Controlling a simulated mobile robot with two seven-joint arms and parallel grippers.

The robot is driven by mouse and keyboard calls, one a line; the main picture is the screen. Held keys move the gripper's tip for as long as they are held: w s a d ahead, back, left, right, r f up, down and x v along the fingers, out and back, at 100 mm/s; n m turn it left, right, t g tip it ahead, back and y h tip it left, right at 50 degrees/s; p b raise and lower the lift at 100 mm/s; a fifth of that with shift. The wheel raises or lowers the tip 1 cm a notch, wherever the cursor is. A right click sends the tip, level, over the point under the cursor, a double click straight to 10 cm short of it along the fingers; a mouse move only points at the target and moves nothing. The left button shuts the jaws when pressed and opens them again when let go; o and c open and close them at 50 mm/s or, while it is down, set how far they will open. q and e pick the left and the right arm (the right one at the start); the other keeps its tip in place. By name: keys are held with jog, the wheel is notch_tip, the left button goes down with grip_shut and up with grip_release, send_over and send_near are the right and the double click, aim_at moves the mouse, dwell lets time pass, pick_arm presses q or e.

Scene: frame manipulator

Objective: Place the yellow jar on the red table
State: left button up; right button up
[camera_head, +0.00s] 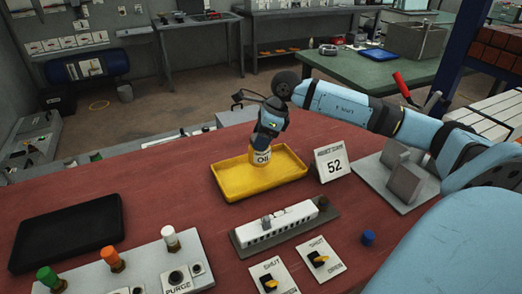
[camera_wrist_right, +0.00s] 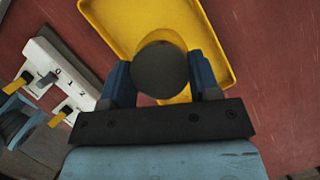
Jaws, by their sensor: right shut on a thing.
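The jar (camera_head: 262,158) has a pale yellowish body with a label that reads OIL. In the head view it stands upright over the yellow tray (camera_head: 228,188), near its back right part; I cannot tell whether its base touches the tray. My right gripper (camera_head: 265,144) comes down from above and is shut on the jar. In the right wrist view the jar's dark round top (camera_wrist_right: 160,70) sits between the two blue fingers, with the tray behind it. The red table (camera_head: 165,190) lies under the tray. My left gripper is not in view.
A sign reading 52 (camera_head: 332,161) stands right of the tray. A white slotted block (camera_head: 278,226) lies in front, with switch plates (camera_head: 318,258) and a blue cap (camera_head: 368,237) nearby. A black tray (camera_head: 68,233) and button panel (camera_head: 135,270) are left. Bare red tabletop lies left of the yellow tray.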

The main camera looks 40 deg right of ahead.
jog(key=shift+f, duration=2.15)
jog(key=shift+f, duration=0.1)
jog(key=o, duration=1.1)
jog(key=shift+c, duration=0.2)
jog(key=v, duration=1.2)
jog(key=shift+a, duration=0.1)
